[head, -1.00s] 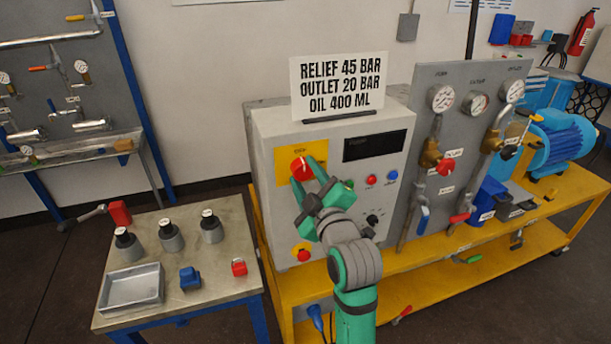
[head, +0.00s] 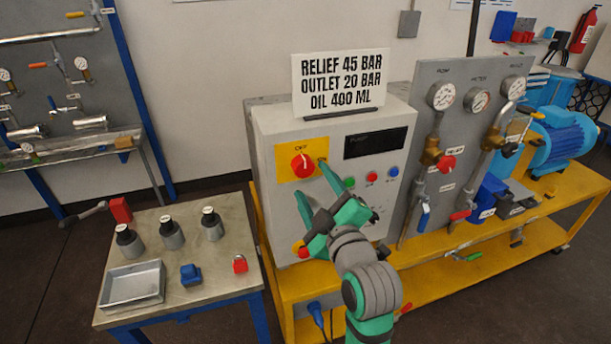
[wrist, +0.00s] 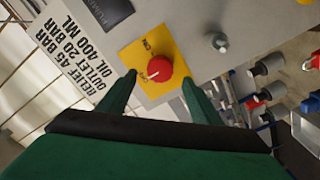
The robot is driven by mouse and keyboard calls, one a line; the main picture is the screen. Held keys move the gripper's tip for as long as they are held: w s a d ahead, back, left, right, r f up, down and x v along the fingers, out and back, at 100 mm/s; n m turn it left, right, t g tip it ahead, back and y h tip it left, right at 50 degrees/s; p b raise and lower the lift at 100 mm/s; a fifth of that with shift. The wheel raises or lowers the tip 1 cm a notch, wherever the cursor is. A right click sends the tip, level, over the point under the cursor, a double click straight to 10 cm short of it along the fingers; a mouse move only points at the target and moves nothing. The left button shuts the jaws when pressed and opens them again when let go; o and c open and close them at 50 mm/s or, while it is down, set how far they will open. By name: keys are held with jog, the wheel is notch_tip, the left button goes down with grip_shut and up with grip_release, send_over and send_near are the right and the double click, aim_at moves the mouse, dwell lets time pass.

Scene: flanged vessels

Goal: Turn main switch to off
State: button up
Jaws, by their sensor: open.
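The main switch is a round red knob (head: 302,167) on a yellow plate (head: 285,172) at the upper left of the grey control box. The word OFF is above it, and its white mark points up towards OFF. In the wrist view the knob (wrist: 160,69) lies ahead between the fingertips, with its white mark towards the left-hand label. My gripper (head: 311,178) is open, in front of and just below right of the knob, and holds nothing. In the wrist view its green fingers (wrist: 158,79) stand either side of the knob, seemingly short of it.
A white sign (head: 340,85) stands on the box. A side table (head: 215,258) with weights, a tray and a padlock is at the left.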

jog(key=v, duration=0.5)
jog(key=shift+s, duration=0.2)
jog(key=s+a+f+m+h, duration=0.1)
jog(key=s+f+m+h, duration=0.2)
jog(key=f, duration=0.5)
jog(key=s+f+m, duration=0.3)
jog(key=f+m, duration=0.2)
jog(key=f, duration=0.2)
jog(key=s+a+f+m+h, duration=0.15)
jog(key=s+f+m, duration=0.25)
jog(key=f, duration=0.4)
jog(key=s+f+m+g, duration=0.1)
jog(key=s+f, duration=0.3)
jog(key=s, duration=0.9)
jog(key=s+a+f+h, duration=0.1)
jog(key=s+f, duration=0.4)
jog(key=s, duration=0.9)
jog(key=shift+a+m+g, duration=0.2)
jog(key=shift+m+g, duration=0.2)
jog(key=shift+w, duration=0.1)
